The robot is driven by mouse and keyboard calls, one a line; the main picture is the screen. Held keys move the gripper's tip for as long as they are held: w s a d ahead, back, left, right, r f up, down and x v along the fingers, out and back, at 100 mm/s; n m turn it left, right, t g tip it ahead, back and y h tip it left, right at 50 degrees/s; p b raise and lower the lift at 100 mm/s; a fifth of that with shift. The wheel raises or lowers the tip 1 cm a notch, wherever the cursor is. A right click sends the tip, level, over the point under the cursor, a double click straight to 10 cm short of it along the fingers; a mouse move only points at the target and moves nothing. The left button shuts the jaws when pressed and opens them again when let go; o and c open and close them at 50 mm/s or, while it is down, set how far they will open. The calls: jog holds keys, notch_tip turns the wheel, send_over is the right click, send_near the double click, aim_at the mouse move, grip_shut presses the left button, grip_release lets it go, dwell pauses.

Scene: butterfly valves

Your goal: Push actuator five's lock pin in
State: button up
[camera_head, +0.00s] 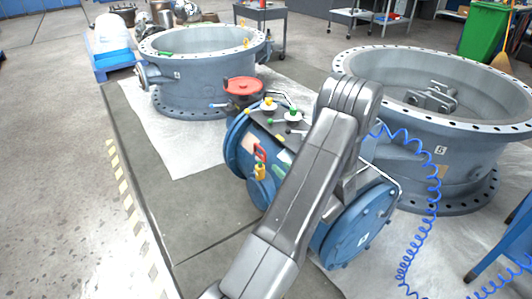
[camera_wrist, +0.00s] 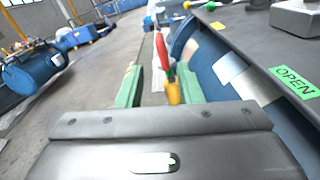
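A blue actuator (camera_head: 245,140) lies in the middle of the head view, between two grey valve bodies. Its number is too small to read. A lock pin (camera_head: 261,165) with a red loop handle and a yellow-orange body stands out from its near left side. The pin (camera_wrist: 165,62) also shows in the wrist view, its orange part near the right finger. My gripper (camera_wrist: 158,72) is open, its green fingers apart to either side of the pin's line. Whether a finger touches the pin I cannot tell. My arm hides part of the actuator.
A grey valve body (camera_head: 195,85) stands at the back left and another (camera_head: 440,125) at the right. A red handwheel (camera_head: 243,86) and coloured knobs sit near the actuator's top. A blue coiled hose (camera_head: 428,225) hangs at the right. The floor at left is clear.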

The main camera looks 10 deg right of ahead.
aim_at(263, 151)
jog(key=b+x, duration=0.2)
jog(key=x, duration=1)
jog(key=shift+a, duration=0.1)
jog(key=shift+f, duration=0.1)
grip_shut()
